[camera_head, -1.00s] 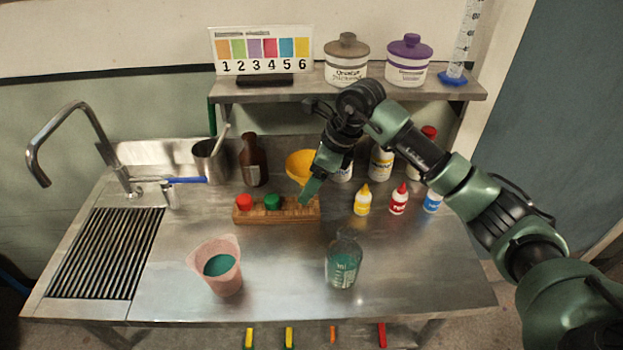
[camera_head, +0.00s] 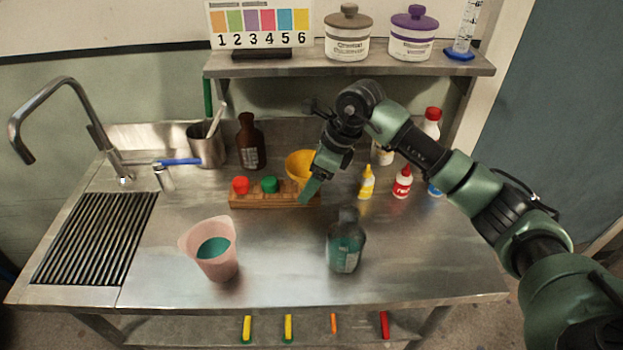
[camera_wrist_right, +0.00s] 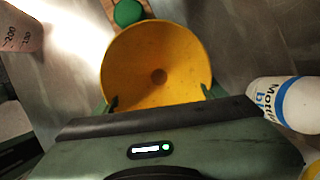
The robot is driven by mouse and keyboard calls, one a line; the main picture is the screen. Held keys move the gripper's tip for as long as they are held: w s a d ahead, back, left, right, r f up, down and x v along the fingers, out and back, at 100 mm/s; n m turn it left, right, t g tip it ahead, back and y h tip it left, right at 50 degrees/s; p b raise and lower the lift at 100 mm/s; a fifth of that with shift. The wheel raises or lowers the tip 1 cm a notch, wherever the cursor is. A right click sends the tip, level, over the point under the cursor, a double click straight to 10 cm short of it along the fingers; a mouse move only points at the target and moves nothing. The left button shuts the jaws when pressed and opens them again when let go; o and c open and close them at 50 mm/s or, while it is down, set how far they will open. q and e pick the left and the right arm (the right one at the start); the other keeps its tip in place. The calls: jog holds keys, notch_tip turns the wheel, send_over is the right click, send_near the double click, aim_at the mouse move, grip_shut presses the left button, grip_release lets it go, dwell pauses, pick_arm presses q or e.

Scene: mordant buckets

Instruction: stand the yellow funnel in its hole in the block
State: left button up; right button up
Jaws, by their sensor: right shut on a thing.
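The yellow funnel (camera_head: 297,164) is at the right end of the wooden block (camera_head: 237,201), its wide mouth up. In the right wrist view I look down into its bowl (camera_wrist_right: 150,60). My right gripper (camera_head: 308,190) is shut on the funnel, with fingertips at its near rim in the wrist view (camera_wrist_right: 160,95). My fingers cover part of the funnel and the block's right end. The funnel's spout is hidden, so I cannot tell whether it is in the hole or above it. A red cap (camera_head: 240,185) and a green cap (camera_head: 269,184) stand on the block. My left gripper is not in view.
A brown bottle (camera_head: 250,143) and metal cup (camera_head: 206,150) stand behind. Yellow (camera_head: 366,184) and red-labelled (camera_head: 402,184) bottles are at right. The front middle counter is clear.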

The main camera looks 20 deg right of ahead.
jog(key=shift+f, duration=0.1)
jog(key=o, duration=1.5)
jog(key=b+v, duration=0.1)
jog(key=v, duration=0.5)
jog(key=shift+d+r, duration=0.2)
jog(key=shift+r, duration=0.15)
jog(key=shift+s+d+r+b, duration=0.2)
jog(key=shift+r+b, duration=0.1)
jog(key=shift+r, duration=0.2)
